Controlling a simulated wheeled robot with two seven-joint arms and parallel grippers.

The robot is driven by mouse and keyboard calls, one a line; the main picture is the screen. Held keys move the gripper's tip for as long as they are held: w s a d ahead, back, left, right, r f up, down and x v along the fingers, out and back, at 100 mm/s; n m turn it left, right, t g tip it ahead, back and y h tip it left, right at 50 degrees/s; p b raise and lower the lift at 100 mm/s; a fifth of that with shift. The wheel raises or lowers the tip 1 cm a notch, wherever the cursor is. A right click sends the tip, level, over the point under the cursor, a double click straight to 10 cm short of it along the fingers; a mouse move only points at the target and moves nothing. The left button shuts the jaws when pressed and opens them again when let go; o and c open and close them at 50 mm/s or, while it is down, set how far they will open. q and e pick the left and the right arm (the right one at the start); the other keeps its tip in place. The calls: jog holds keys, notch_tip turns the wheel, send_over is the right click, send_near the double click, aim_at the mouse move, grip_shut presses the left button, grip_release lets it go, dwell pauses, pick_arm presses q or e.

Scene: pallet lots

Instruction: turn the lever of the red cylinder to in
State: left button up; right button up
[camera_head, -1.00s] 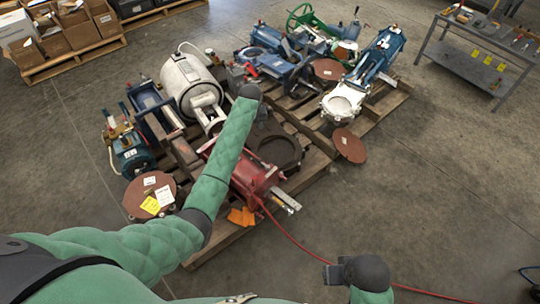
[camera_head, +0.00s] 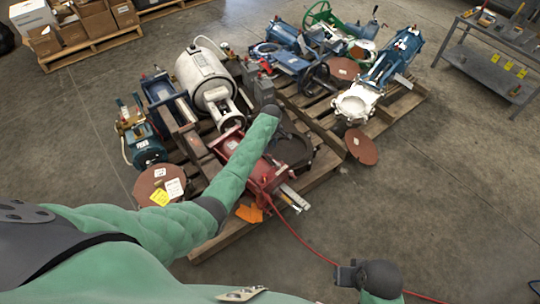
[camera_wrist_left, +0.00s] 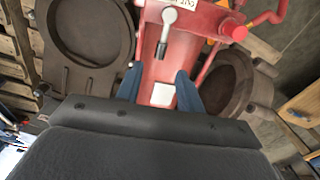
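The red cylinder (camera_head: 262,172) lies on the near pallet in the head view, partly behind my left arm. In the left wrist view its red body (camera_wrist_left: 158,75) runs up the middle. A small lever (camera_wrist_left: 166,30) with a pale grey arm and dark tip sits on it near the top, pointing down the picture. My left gripper (camera_wrist_left: 158,87) is open and empty, its two blue fingers spread over the red body below the lever. In the head view its fingers are hidden behind the wrist. My right gripper (camera_head: 346,274) hangs over the floor; its opening is unclear.
A dark round flange (camera_wrist_left: 85,30) lies beside the red body. A white cylinder (camera_head: 201,78) and blue machines (camera_head: 284,58) crowd the pallets. A red hose (camera_head: 292,232) trails across the floor. Open floor lies to the right.

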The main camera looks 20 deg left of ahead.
aim_at(270, 157)
pick_arm(q)
jog(key=shift+s+f, duration=0.1)
jog(key=shift+f, duration=3.4)
grip_shut()
